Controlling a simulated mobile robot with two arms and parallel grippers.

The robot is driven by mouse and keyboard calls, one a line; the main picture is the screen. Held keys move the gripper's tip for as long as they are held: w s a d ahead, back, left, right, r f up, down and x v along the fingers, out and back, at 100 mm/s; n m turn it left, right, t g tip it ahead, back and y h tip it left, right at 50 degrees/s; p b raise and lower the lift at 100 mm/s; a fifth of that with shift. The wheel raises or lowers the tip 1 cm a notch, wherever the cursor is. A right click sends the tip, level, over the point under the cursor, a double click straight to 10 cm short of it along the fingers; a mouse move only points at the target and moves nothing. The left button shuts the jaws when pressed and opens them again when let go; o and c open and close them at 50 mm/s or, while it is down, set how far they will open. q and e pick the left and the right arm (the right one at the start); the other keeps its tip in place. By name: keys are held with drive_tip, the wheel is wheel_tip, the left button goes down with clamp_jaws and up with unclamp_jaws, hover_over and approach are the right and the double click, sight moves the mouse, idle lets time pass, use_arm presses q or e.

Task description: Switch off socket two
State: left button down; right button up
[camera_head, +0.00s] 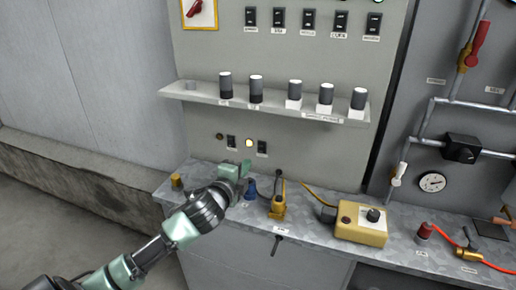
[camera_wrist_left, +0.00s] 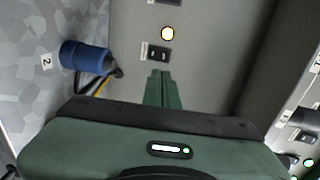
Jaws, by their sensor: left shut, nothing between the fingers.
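My left gripper (camera_head: 246,168) is shut and empty, in front of the lower wall panel above the bench. In the left wrist view its closed green fingers (camera_wrist_left: 160,88) point at a black rocker switch (camera_wrist_left: 158,53), with the tips close below it; I cannot tell if they touch. This switch is the right one of two on the lower panel (camera_head: 262,147). A blue plug (camera_wrist_left: 85,57) sits by a label "2" (camera_wrist_left: 46,62). My right gripper is out of view.
The left switch (camera_head: 231,142) has a dark lamp (camera_head: 219,136) beside it. A shelf (camera_head: 195,93) with several dark cylinders juts out above. On the bench stand a yellow lever device (camera_head: 278,208) and a yellow box (camera_head: 350,228) right of the gripper.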

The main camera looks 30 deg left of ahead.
sight(261, 145)
use_arm(q)
drive_tip(key=x, duration=0.3)
drive_tip(key=p+x, duration=0.1)
drive_tip(key=x, duration=0.3)
drive_tip(key=r+p+x, duration=0.1)
drive_tip(key=x, duration=0.3)
drive_tip(key=shift+w, duration=0.25)
drive_tip(key=shift+r, duration=0.2)
drive_tip(key=p, duration=0.1)
drive_tip(key=r+p, duration=0.1)
drive_tip(key=p, duration=0.1)
drive_tip(key=shift+w+g, duration=0.25)
drive_tip(key=shift+g, duration=0.05)
drive_tip(key=shift+w+f, duration=0.1)
drive_tip(key=shift+f, duration=0.5)
